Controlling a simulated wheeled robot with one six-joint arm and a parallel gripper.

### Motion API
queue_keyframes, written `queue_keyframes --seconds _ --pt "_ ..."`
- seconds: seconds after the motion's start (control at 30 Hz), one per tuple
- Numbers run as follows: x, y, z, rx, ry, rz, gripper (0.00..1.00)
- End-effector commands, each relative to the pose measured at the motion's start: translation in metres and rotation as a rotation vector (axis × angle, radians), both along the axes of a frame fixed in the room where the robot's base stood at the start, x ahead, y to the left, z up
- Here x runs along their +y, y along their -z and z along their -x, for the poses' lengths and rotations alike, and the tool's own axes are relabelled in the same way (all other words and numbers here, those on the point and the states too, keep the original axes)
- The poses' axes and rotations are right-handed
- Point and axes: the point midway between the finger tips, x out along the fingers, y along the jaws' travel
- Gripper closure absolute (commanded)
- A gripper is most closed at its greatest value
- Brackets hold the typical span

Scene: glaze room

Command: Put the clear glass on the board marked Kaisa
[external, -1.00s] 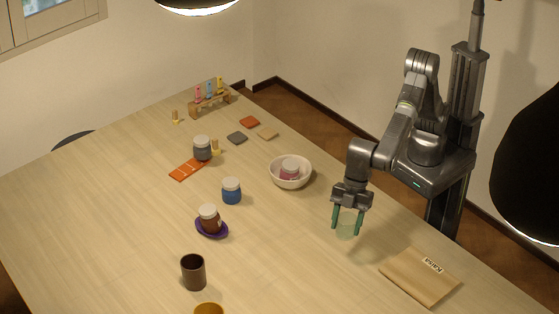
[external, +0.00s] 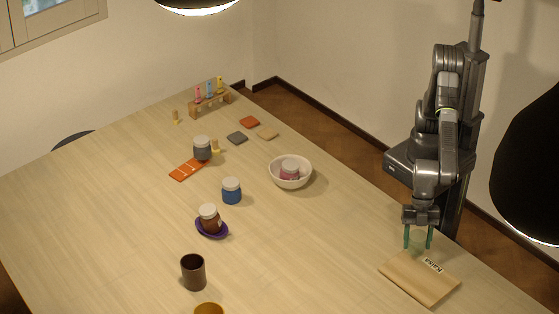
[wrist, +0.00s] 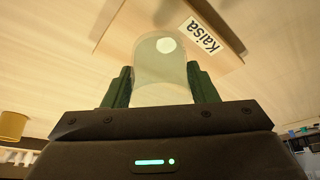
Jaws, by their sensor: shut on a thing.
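The clear glass (wrist: 160,75) is between the green fingers of my gripper (wrist: 160,90) in the wrist view, and the gripper is shut on it. In the external view my gripper (external: 418,237) is at the back edge of the board marked Kaisa (external: 412,279), and the glass is hard to make out there. The board is a flat light wooden slab with a white name label. In the wrist view the board (wrist: 135,22) shows behind the glass, with its label to the right of the glass. I cannot tell whether the glass touches the board.
A white bowl (external: 306,181) with a pink-labelled jar in it stands left of my arm. A blue jar (external: 231,191), a brown jar on a purple dish (external: 201,230) and a dark brown cup (external: 193,272) stand further left. The table between bowl and board is clear.

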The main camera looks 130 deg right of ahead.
Motion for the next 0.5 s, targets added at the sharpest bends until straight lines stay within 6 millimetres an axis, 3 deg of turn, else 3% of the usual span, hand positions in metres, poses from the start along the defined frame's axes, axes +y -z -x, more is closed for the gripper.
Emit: queue_keyframes --seconds 0.23,0.5 --pt "-0.001 0.032 0.000 0.002 0.000 0.002 0.75" --pt "0.000 0.038 0.000 -0.001 0.000 -0.001 0.75"
